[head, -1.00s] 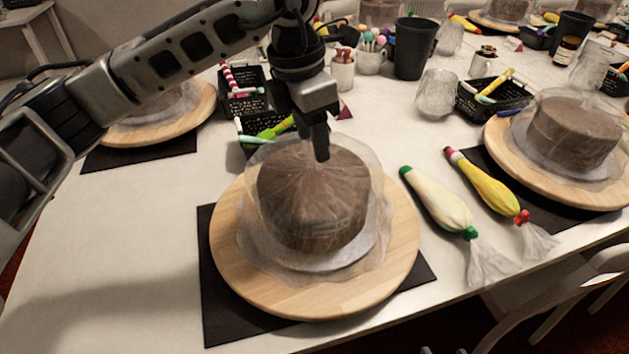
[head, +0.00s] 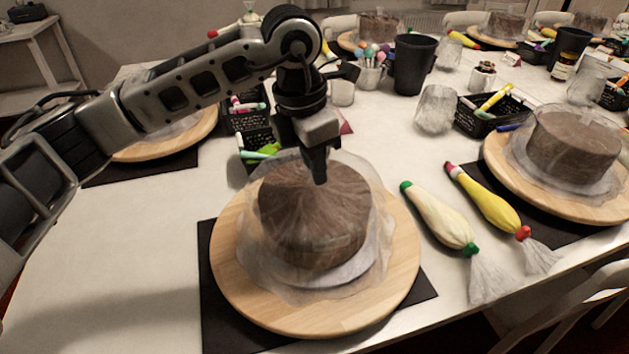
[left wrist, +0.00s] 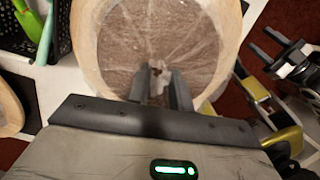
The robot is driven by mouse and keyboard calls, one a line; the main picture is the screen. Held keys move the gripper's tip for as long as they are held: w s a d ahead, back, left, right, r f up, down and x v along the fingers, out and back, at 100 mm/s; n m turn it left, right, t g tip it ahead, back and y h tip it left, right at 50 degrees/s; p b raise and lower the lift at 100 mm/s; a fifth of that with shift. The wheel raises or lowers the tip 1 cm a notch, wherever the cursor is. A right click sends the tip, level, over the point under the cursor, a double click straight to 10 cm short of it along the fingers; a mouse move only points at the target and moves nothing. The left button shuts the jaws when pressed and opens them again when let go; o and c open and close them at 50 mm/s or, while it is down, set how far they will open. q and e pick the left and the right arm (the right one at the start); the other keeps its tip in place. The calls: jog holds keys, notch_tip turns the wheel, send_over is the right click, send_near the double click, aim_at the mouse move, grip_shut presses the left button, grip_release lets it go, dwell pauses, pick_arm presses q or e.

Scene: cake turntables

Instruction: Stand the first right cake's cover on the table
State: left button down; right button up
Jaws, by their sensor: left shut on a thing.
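A brown round cake (head: 305,235) stands on a wooden turntable (head: 395,280) at the near middle of the table, and it also shows in the left wrist view (left wrist: 120,50). A clear, filmy cover (head: 375,215) is over the cake, its skirt around the pale cake board. My left gripper (head: 320,180) points down at the cover's top middle. In the left wrist view its fingers (left wrist: 160,88) are shut on the small top of the cover. My right gripper (left wrist: 265,45) shows only in the left wrist view, off to the right, with its fingers apart and empty.
A black mat (head: 215,310) lies under the turntable. Two piping bags, one white (head: 437,218) and one yellow (head: 487,200), lie to its right. Another covered cake (head: 575,145) stands farther right. Black baskets (head: 250,120) are behind. Bare table (head: 110,250) is free at left.

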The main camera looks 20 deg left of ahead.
pick_arm(q)
notch_tip(320, 180, up, 9)
jog(key=shift+f, duration=0.15)
notch_tip(320, 180, up, 13)
jog(key=p, duration=0.9)
pick_arm(e)
jog(key=shift+s+d+r+n+g+h, duration=0.15)
jog(key=shift+d+r, duration=0.1)
jog(key=shift+r, duration=0.3)
jog(key=shift+s+d+r+n+g+h, duration=0.1)
jog(key=shift+d+r, duration=0.15)
jog(key=shift+r, duration=0.3)
jog(key=shift+s+d+r+n+g+h, duration=0.15)
jog(key=shift+d+r, duration=0.1)
jog(key=shift+r, duration=0.3)
